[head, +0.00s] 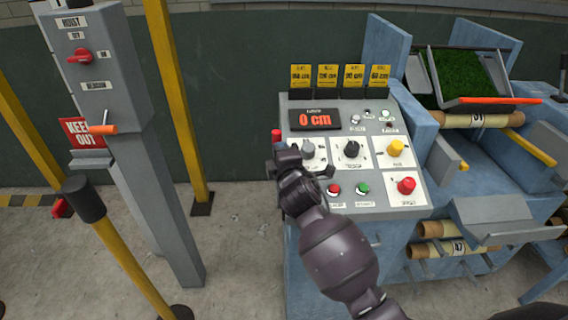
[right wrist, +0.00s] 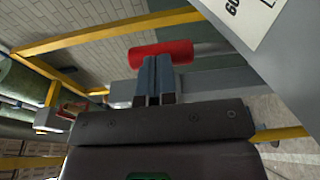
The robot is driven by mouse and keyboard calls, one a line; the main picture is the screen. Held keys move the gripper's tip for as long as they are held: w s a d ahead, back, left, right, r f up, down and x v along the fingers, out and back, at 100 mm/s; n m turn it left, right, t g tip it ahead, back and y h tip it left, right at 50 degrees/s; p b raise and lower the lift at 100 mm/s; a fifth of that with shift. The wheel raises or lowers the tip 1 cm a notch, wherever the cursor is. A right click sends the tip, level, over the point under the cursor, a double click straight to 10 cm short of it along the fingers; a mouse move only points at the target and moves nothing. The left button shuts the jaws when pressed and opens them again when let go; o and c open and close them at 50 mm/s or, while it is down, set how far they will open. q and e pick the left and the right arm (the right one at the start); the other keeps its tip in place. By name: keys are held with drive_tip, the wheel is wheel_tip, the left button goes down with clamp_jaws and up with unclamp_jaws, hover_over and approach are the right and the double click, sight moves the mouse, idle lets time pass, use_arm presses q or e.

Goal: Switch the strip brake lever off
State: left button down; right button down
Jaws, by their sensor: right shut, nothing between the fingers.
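A red-handled lever, which looks like the strip brake lever (head: 276,135), stands at the left side of the grey control console (head: 300,102). Its red end shows just above my right gripper (head: 286,160); its lower part is hidden behind the gripper. In the right wrist view the red handle (right wrist: 180,50) lies crosswise just beyond the tips of my shut right fingers (right wrist: 153,62). The fingers overlap its near edge in the picture; I cannot tell whether they touch it. Nothing is between them. My left gripper is not in view.
The console carries a display reading 0 cm (head: 315,119), a black knob (head: 351,149), a yellow knob (head: 395,148) and a red button (head: 406,186). A grey post with an orange-handled lever (head: 102,129) and yellow posts stand left. Turf (head: 465,78) lies in the machine at right.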

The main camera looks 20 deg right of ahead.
sight(281, 138)
drive_tip(key=w, duration=0.2)
drive_tip(key=w+d, duration=0.1)
drive_tip(key=w, duration=0.1)
drive_tip(key=shift+w+d, duration=0.2)
drive_tip(key=shift+w, duration=0.05)
drive_tip(key=shift+w+d, duration=0.15)
drive_tip(key=shift+w, duration=0.05)
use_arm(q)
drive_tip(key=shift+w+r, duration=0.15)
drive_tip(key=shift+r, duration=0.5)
use_arm(e)
drive_tip(key=shift+d+r, duration=0.1)
drive_tip(key=shift+r, duration=0.3)
